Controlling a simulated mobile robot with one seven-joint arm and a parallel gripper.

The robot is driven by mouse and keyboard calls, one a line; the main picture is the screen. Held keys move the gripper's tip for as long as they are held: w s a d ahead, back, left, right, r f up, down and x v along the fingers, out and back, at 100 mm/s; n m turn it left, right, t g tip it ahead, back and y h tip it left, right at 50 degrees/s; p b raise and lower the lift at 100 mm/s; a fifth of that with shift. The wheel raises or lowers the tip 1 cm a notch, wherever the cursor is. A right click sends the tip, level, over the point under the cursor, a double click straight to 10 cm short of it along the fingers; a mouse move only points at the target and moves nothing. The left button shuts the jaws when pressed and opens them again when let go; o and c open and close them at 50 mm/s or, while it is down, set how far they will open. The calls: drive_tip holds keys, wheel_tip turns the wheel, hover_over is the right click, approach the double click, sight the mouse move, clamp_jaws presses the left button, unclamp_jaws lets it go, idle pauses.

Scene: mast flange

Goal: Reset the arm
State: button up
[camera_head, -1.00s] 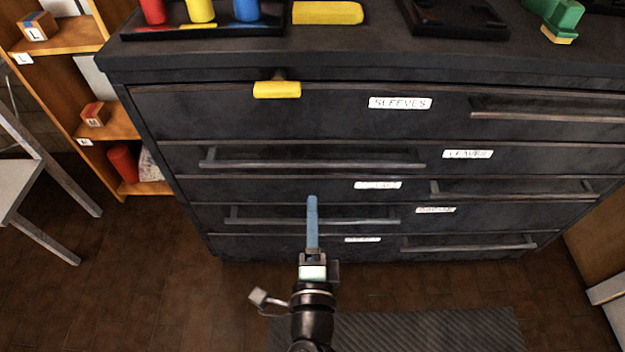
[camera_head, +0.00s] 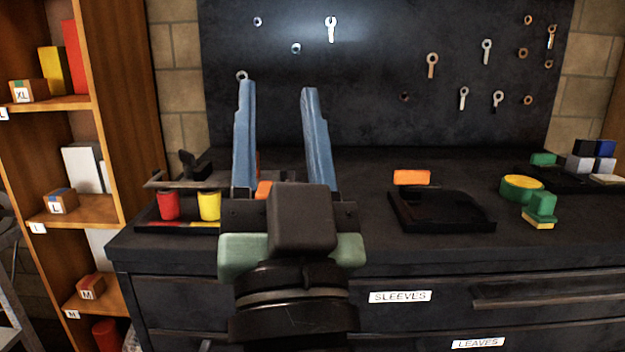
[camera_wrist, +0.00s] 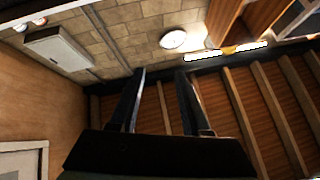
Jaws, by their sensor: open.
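My gripper (camera_head: 278,88) is raised in front of the head camera, above the dark cabinet top (camera_head: 365,210). Its two blue fingers point up, spread apart, with nothing between them. In the wrist view the gripper (camera_wrist: 160,72) is also open and empty, with beams, a brick wall and a round lamp (camera_wrist: 173,39) beyond it. My wrist and gripper body hide part of the cabinet top and front.
A dark tray (camera_head: 441,226), an orange block (camera_head: 412,177), a yellow-green round piece (camera_head: 521,188) and a green piece (camera_head: 541,206) are on the right. Red (camera_head: 168,206) and yellow (camera_head: 209,206) cylinders stand left. A pegboard (camera_head: 380,110) rises behind; shelves (camera_head: 125,130) stand left.

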drive_tip(key=s+d+r+t+h, duration=0.2)
drive_tip(key=s+d+r+h, duration=0.15)
drive_tip(key=s+r, duration=0.35)
wheel_tip(320, 180, up, 32)
drive_tip(key=w+a+p, duration=0.1)
drive_tip(key=p, duration=3)
drive_tip(key=shift+n+p, duration=0.3)
drive_tip(key=shift+p, duration=0.05)
drive_tip(key=shift+w+f, duration=0.1)
